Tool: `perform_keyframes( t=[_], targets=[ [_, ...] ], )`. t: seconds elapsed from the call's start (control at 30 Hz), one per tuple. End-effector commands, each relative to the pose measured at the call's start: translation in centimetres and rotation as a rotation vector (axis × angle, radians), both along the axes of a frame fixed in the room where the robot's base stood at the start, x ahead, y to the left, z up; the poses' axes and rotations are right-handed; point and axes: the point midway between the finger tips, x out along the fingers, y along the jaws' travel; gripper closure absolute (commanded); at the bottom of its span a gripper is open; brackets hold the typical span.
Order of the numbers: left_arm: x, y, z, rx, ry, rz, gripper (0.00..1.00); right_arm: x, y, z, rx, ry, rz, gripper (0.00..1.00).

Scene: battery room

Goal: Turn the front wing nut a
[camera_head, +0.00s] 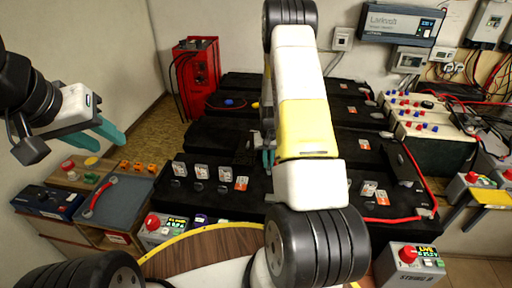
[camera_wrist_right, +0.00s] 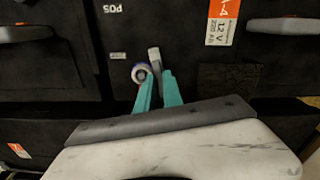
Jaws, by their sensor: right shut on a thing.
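In the right wrist view, a small metal fitting that looks like the wing nut (camera_wrist_right: 154,56) stands at the dark battery's front, below the "POS" mark. A round ring with a bluish rim (camera_wrist_right: 140,72) is right beside it. My right gripper (camera_wrist_right: 156,77) has its teal fingertips close together at the fitting and is shut on it. In the head view the right gripper (camera_head: 268,158) is mostly hidden behind my own white and yellow arm. My left gripper (camera_head: 121,143) hangs empty in the air at the left; its finger gap is unclear.
Black batteries (camera_head: 225,135) stand in rows around the right gripper. A red charger (camera_head: 196,75) stands behind. A red cable (camera_head: 395,219) runs at the right. A round wooden top (camera_head: 205,255) is in front.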

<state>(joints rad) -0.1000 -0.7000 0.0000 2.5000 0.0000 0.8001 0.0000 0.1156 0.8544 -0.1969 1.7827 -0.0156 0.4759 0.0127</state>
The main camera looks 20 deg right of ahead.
Motion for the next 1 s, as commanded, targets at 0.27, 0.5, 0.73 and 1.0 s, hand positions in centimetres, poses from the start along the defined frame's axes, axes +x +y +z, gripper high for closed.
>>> perform_keyframes(
  t=[0.27, 0.5, 0.73, 1.0],
  targets=[
    [0.0, 0.0, 0.0, 0.0, 0.0, 0.0, 0.64, 0.14, 0.0, 0.12, -0.001, -0.004, -0.152, 1.0],
    [0.0, 0.0, 0.0, 0.0, 0.0, 0.0, 0.64, 0.16, -0.03, 0.13, -0.001, -0.004, -0.213, 1.0],
    [0.0, 0.0, 0.0, 0.0, 0.0, 0.0, 0.64, 0.17, -0.04, 0.13, 0.0, -0.004, -0.225, 1.0],
    [0.0, 0.0, 0.0, 0.0, 0.0, 0.0, 0.64, 0.17, -0.04, 0.13, 0.0, -0.004, -0.225, 0.85]
  ],
)
